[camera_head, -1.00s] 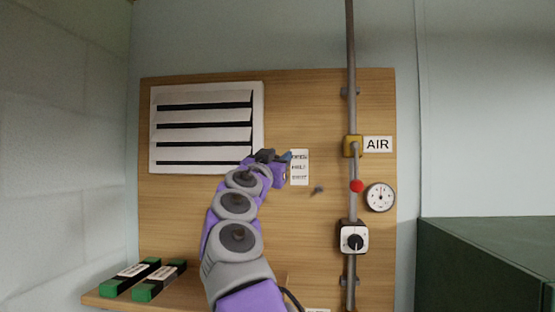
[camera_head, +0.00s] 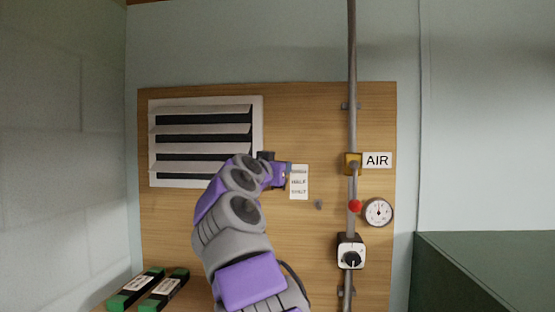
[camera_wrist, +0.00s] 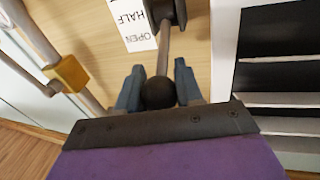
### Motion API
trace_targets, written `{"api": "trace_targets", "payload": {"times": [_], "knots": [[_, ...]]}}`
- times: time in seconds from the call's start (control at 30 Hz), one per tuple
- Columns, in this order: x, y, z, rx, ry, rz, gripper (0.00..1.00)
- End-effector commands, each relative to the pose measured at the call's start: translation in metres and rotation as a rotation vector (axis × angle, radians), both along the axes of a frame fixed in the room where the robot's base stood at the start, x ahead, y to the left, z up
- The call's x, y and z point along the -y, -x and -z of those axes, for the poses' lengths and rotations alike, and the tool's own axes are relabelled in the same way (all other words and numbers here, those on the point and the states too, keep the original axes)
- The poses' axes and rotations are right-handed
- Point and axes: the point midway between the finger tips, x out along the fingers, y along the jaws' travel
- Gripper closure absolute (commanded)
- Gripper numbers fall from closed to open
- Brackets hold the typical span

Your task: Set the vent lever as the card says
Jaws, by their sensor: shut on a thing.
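My gripper (camera_head: 284,170) is in front of the board, between the vent and a white label. In the wrist view its two blue fingers (camera_wrist: 158,88) are shut around the black ball knob at the end of the vent lever (camera_wrist: 164,48). The lever is a grey rod running from a dark pivot at the top of that view. The knob lies near the OPEN end of the label (camera_wrist: 134,22). HALF and SHUT read lower on the label in the head view (camera_head: 299,183). The vent (camera_head: 205,108) has tilted slats with wide dark gaps. My gripper hides the lever in the head view.
Right of the label, a vertical pipe (camera_head: 352,130) carries a yellow valve (camera_head: 353,163), red knob (camera_head: 355,206) and black dial switch (camera_head: 351,258). A gauge (camera_head: 377,212) and AIR sign (camera_head: 377,160) are beside it. Green-ended boxes (camera_head: 165,288) lie at lower left.

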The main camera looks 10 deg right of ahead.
Motion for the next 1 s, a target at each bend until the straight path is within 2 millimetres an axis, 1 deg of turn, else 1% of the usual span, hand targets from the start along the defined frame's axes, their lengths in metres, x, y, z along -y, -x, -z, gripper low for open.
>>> {"api": "trace_targets", "payload": {"times": [0.03,0.4,0.43,0.5,0.67,1.0], "knots": [[-0.0008,-0.0007,-0.0022,-0.006,-0.001,-0.002,1.0],[-0.0009,-0.0003,-0.0017,-0.01,-0.003,-0.004,1.0],[-0.0011,-0.0003,-0.0018,-0.01,-0.003,-0.004,0.62],[-0.0009,-0.0002,-0.0018,-0.01,-0.003,-0.004,0.55],[-0.0006,0.0019,-0.0029,-0.009,-0.003,-0.003,0.4],[-0.0023,0.0065,-0.0024,-0.008,-0.004,-0.003,0.4]]}}
